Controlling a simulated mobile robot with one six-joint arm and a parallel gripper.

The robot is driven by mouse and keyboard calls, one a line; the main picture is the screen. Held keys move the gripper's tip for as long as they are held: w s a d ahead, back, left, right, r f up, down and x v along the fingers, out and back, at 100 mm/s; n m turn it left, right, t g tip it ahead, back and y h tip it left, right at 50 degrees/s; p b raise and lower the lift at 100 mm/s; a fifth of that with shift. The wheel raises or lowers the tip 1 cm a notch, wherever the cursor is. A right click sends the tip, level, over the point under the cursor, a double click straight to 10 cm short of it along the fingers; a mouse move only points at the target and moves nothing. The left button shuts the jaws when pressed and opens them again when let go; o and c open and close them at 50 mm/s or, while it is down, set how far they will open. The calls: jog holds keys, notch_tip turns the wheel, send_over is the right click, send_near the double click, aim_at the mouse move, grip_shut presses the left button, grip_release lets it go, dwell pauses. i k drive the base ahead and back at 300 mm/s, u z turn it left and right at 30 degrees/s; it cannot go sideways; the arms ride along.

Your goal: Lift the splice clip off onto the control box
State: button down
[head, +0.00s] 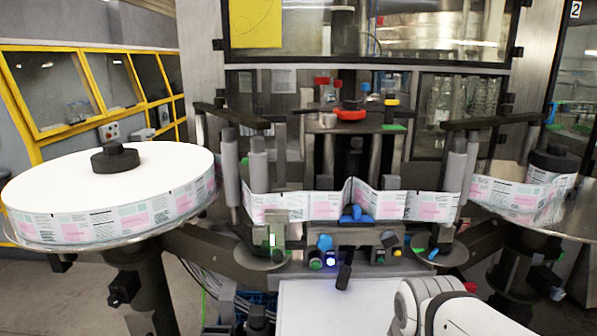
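A small blue piece that looks like the splice clip (354,214) sits at the lower middle of the printed label web (326,206), where the web peaks. I cannot tell from here how it grips the web. Below it is a row of coloured buttons and knobs. A flat, pale box top that may be the control box (325,302) lies under that row at the bottom centre, and its visible top looks bare. A white link of my arm shows at the bottom right. My gripper is not in view.
A large label reel (130,168) stands at the left and another reel (520,190) at the right. Upright grey rollers (259,168) flank the web. A dark lever (344,275) hangs over the pale box's back edge. Red and black fittings (350,112) stand behind the web.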

aim_at(356, 215)
jog(key=u, duration=1.95)
jog(key=k, duration=1.1)
jog(key=z, duration=1.25)
jog(key=i, duration=1)
jog(key=z, duration=0.1)
